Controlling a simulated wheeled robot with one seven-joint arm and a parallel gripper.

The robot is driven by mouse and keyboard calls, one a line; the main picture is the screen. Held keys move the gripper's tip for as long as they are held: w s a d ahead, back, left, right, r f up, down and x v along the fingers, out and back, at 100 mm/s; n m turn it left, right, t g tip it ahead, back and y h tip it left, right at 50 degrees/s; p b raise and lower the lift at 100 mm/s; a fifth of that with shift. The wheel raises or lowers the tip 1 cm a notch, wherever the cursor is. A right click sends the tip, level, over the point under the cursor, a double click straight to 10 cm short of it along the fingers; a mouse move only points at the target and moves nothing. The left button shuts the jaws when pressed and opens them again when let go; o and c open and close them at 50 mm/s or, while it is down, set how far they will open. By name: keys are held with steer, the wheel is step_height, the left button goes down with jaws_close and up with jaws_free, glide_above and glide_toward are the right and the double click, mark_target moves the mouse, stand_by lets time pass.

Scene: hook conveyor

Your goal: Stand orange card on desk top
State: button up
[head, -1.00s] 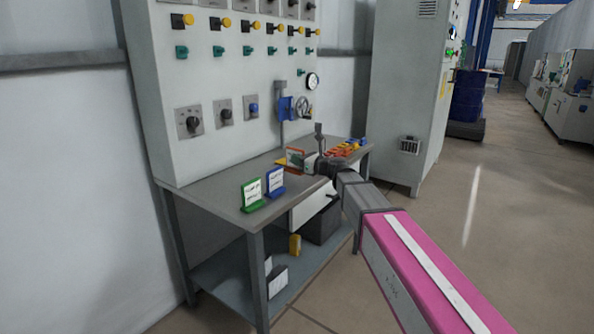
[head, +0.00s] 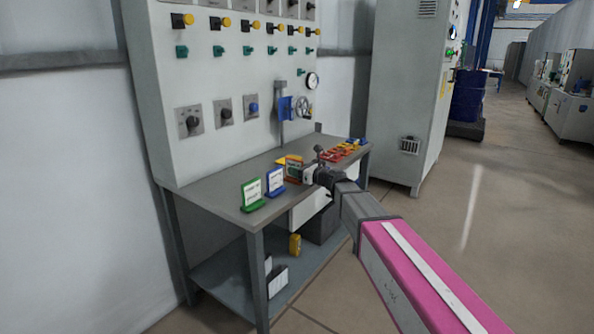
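The orange card (head: 293,168) stands upright at the desk top, in line with the blue card. Its lower edge appears to meet the desk surface, though contact is hard to confirm at this size. My gripper (head: 307,174) comes in from the right and is shut on the card's right side; the fingers are small and partly hidden. The blue card (head: 275,181) and the green card (head: 252,195) stand upright on the desk top (head: 215,193) to the left of the orange card.
Several red and orange items (head: 340,152) lie on the desk's right end, behind my gripper. A yellow piece (head: 281,160) lies behind the orange card. The control panel (head: 240,90) rises at the desk's back. A lower shelf (head: 230,283) holds a yellow item (head: 295,244) and dark items.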

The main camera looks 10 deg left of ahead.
steer(key=shift+r, duration=0.2)
steer(key=v, duration=1.2)
steer(key=s+d+f+n+g+h, duration=0.2)
steer(key=s+d+f+n+h, duration=0.2)
steer(key=d+f+n, duration=0.4)
steer(key=s+d+f+n+g+h, duration=0.2)
steer(key=s+d+f+n+h, duration=0.25)
steer(key=f, duration=0.65)
steer(key=s+d+f+n+g+h, duration=0.1)
steer(key=s+d+f+n+h, duration=0.3)
steer(key=d, duration=0.6)
steer(key=s+d+f+n+g+h, duration=0.1)
steer(key=s+d+f+n+h, duration=0.3)
steer(key=d, duration=0.6)
steer(key=s+f+n, duration=0.2)
steer(key=s, duration=0.1)
steer(key=shift+g, duration=0.4)
